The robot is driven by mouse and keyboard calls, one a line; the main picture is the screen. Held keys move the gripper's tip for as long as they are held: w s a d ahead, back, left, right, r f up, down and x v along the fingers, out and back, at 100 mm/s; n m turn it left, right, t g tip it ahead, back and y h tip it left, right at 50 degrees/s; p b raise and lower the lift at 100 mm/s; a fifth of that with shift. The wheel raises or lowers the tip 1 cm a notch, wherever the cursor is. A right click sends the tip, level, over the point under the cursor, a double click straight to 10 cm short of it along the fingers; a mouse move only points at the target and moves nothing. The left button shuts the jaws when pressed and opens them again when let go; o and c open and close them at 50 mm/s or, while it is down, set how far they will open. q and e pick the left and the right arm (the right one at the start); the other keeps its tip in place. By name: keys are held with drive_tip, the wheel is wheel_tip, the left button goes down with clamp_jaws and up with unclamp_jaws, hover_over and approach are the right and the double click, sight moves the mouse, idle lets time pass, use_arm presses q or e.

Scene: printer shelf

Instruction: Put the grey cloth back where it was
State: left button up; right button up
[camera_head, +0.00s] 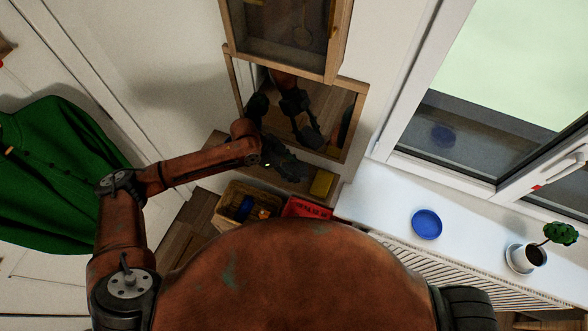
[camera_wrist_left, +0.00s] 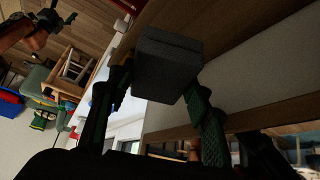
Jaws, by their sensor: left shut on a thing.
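My left gripper (camera_head: 288,168) is in front of the mirror (camera_head: 335,110), just above the narrow wooden shelf (camera_head: 217,143) below it. In the left wrist view, the grey cloth (camera_wrist_left: 168,66) shows as a thick, folded, block-like piece between the two fingers of my left gripper (camera_wrist_left: 155,98). The gripper is shut on it. The cloth is close to a wooden surface (camera_wrist_left: 225,22); I cannot tell whether it touches it. In the head view I cannot make out the cloth at the dark gripper. My right gripper is not in view.
A yellow item (camera_head: 321,184) is on the shelf to the right of the gripper. A wooden box (camera_head: 228,208) and a red box (camera_head: 306,208) are lower down. A blue plate (camera_head: 427,224) and a potted plant (camera_head: 533,256) stand on the windowsill. A green cardigan (camera_head: 60,170) hangs left.

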sight(294, 171)
use_arm(q)
drive_tip(key=shift+w+d+f, duration=0.1)
drive_tip(key=shift+w+f, duration=0.8)
drive_tip(key=shift+f, duration=0.15)
wheel_tip(294, 171, down, 3)
drive_tip(key=shift+w+r+p, duration=0.1)
drive_tip(key=shift+w+p, duration=0.05)
drive_tip(key=shift+p, duration=0.7)
drive_tip(key=shift+f, duration=0.3)
drive_tip(key=o, duration=1)
drive_tip(key=b+v, duration=0.2)
drive_tip(key=v, duration=0.8)
drive_tip(key=shift+r+b, duration=0.2)
drive_tip(key=shift+b, duration=0.15)
drive_tip(key=shift+v, duration=0.9)
